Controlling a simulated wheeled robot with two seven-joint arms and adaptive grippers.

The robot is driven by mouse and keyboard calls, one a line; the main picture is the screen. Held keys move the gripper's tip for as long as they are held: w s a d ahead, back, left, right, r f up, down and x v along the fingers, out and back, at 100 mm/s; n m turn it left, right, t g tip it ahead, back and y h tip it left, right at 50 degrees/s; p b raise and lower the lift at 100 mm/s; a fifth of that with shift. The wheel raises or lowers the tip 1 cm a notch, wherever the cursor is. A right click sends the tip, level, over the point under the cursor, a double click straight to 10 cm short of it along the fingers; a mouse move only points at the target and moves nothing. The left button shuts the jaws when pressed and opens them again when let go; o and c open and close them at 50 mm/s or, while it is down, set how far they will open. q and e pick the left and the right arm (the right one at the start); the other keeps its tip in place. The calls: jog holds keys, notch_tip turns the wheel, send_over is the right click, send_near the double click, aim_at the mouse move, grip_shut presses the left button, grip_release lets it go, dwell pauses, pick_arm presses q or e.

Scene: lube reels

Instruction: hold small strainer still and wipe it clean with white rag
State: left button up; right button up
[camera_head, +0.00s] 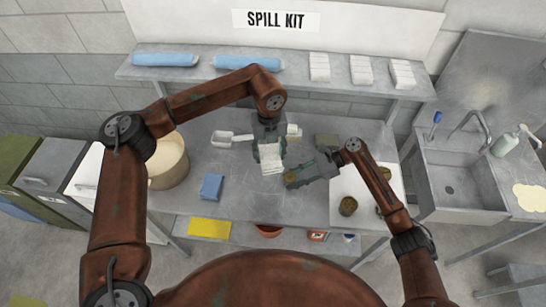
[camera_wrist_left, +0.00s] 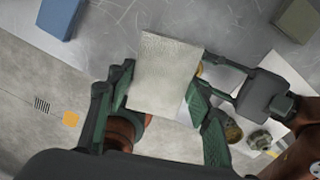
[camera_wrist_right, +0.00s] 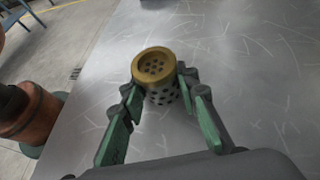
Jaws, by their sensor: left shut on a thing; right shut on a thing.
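My left gripper (camera_head: 268,142) is shut on the white rag (camera_head: 271,158), which hangs from it over the metal bench. In the left wrist view the rag (camera_wrist_left: 165,72) lies between the green fingers. My right gripper (camera_head: 291,179) is shut on the small strainer (camera_wrist_right: 156,68), a brass-rimmed cup with a perforated side and holes in its base. The strainer is upright between the fingertips in the right wrist view. The right gripper is just right of and below the rag in the head view. The rag does not show in the right wrist view.
A blue block (camera_head: 211,187), a scoop (camera_head: 231,139) and a tan bucket (camera_head: 168,162) stand left. A green block (camera_head: 327,141) lies behind my right gripper. A brownish part (camera_head: 348,206) sits on a white sheet (camera_head: 371,186) at right. The bench's front middle is clear.

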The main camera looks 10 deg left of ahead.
dwell(0.5)
pick_arm(q)
jog(key=d+f, duration=0.4)
jog(key=d, duration=0.1)
jog(key=shift+d, duration=0.15)
jog(key=shift+f, duration=2.6)
jog(key=shift+f, duration=0.4)
jog(key=shift+w, duration=0.1)
